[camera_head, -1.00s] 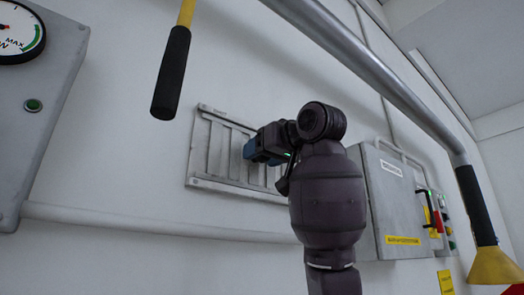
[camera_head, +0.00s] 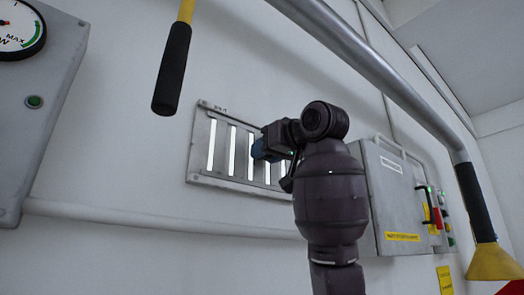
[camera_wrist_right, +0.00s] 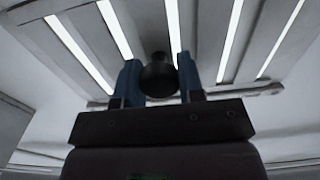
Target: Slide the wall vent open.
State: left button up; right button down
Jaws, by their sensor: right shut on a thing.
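The wall vent (camera_head: 199,180) is a grey metal plate with upright slots on the wall, left of my right arm in the head view. Bright white strips show through its slots, which also appear in the right wrist view (camera_wrist_right: 204,82). A dark round knob (camera_wrist_right: 159,75) on the vent sits between the blue fingers of my right gripper (camera_wrist_right: 160,84). In the head view my right gripper (camera_head: 268,148) is at the vent's right part, shut on the knob, which it hides there. My left gripper is not in view.
A grey gauge box (camera_head: 50,100) is at the far left. A grey box with a yellow label (camera_head: 403,237) is right of the vent. A black-gripped yellow handle (camera_head: 173,68) hangs in front of the wall, and a grey pipe (camera_head: 370,60) crosses the upper right.

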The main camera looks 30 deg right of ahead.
jog(key=shift+d+r, duration=0.1)
jog(key=shift+d, duration=0.65)
jog(key=c, duration=1.1)
grip_release()
jog(key=shift+d, duration=0.1)
jog(key=o, duration=0.3)
jog(key=shift+d, duration=0.2)
jog(key=shift+a, duration=0.2)
pick_arm(q)
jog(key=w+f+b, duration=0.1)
jog(key=b, duration=0.2)
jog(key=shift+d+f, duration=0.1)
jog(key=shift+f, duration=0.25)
pick_arm(e)
jog(key=s, duration=0.7)
jog(key=s+d, duration=0.1)
jog(key=s, duration=0.2)
jog(key=shift+s, duration=0.35)
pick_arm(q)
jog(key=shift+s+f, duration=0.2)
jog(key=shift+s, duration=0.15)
